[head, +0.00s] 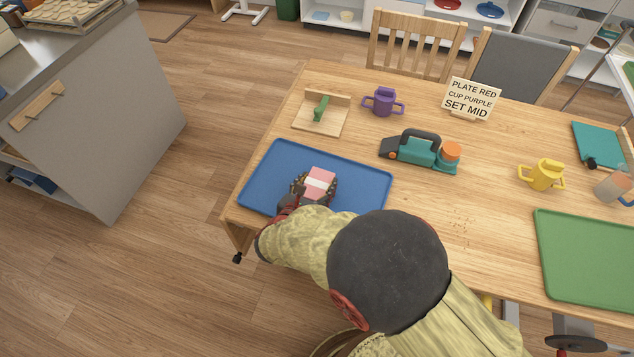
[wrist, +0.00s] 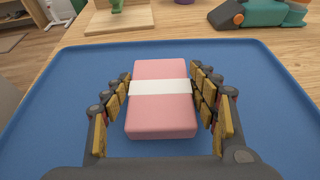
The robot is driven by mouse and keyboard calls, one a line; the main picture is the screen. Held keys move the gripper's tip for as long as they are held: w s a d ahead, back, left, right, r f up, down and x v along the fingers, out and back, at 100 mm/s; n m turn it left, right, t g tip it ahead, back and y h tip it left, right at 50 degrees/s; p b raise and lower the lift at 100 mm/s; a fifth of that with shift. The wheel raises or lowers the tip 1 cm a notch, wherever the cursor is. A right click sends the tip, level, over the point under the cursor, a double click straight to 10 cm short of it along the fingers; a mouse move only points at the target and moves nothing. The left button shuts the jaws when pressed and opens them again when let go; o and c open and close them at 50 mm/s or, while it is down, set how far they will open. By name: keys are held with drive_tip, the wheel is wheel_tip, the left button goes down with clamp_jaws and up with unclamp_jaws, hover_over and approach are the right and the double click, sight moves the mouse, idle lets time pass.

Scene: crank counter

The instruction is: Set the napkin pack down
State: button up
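The napkin pack (wrist: 161,110) is a pink block with a white band around its middle. It is at the blue tray (head: 270,165), over the tray's middle, and also shows in the head view (head: 319,181). My gripper (wrist: 161,80) has its fingers along the pack's left and right sides and looks shut on it. In the head view my arm reaches in from the near side and hides part of the gripper. I cannot tell whether the pack's underside touches the tray. The tray around it is bare.
A wooden board with a green handle (head: 320,108), a purple cup (head: 383,102) and a teal-and-grey tool (head: 420,150) stand behind the tray. A sign (head: 470,98), a yellow cup (head: 542,175) and a green tray (head: 590,258) are farther right. The table's left edge is close.

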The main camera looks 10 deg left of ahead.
drive_tip(key=o, duration=0.3)
drive_tip(key=shift+r, duration=0.25)
drive_tip(key=p+v, duration=0.5)
drive_tip(key=v, duration=0.7)
drive_tip(key=shift+d+f, duration=0.1)
drive_tip(key=shift+f, duration=0.05)
